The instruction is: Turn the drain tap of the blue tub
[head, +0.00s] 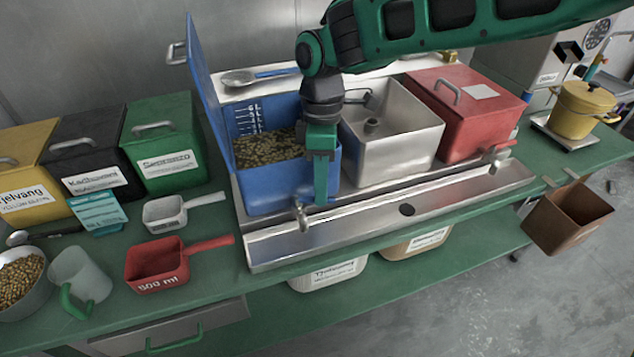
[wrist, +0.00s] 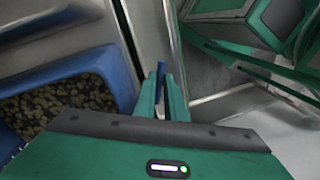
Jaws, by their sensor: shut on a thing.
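The blue tub (head: 275,188) stands at the left end of the metal unit, its lid open and dark beans inside. Its metal drain tap (head: 301,216) sticks out low on the front, over the trough. My green gripper (head: 320,200) points down in front of the tub's right front corner, beside the tap. In the wrist view my gripper (wrist: 163,88) is shut on a narrow blue piece, which looks like the tap's handle (wrist: 161,72). The fingers hide most of the handle in the head view. The tub's rim (wrist: 122,85) is left of the fingers in the wrist view.
An open steel tub (head: 400,140) and a red lidded tub (head: 470,115) stand to the right. A metal trough (head: 370,222) with a drain hole runs along the front. A red scoop (head: 158,262) and a white scoop (head: 165,212) lie to the left.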

